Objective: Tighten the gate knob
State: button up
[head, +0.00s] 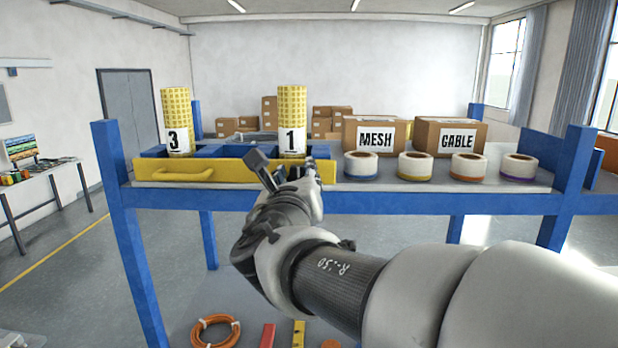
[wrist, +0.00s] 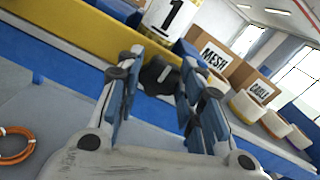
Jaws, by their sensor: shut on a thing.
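The black gate knob (wrist: 158,76) with a white mark shows in the wrist view, on the front of the yellow gate (wrist: 85,32). In the head view the yellow gate (head: 236,171) runs along the shelf's front left, with a yellow handle (head: 183,174). My gripper (wrist: 162,72) is shut on the knob, one finger on each side of it. In the head view my gripper (head: 304,172) is at the gate's right part, and the knob is mostly hidden by it.
Yellow mesh rolls marked 3 (head: 176,110) and 1 (head: 292,105) stand behind the gate.

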jog(key=shift+f+m+b, duration=0.1)
jog(key=shift+m+b, duration=0.2)
jog(key=shift+b, duration=0.2)
jog(key=m+b, duration=0.5)
jog(key=b, duration=0.1)
jog(key=m+b, duration=1.2)
jog(key=shift+d+f, duration=0.15)
jog(key=shift+d, duration=0.2)
jog(key=shift+m, duration=0.3)
jog(key=o, duration=1.1)
jog(key=shift+c, duration=0.2)
jog(key=shift+s, duration=0.1)
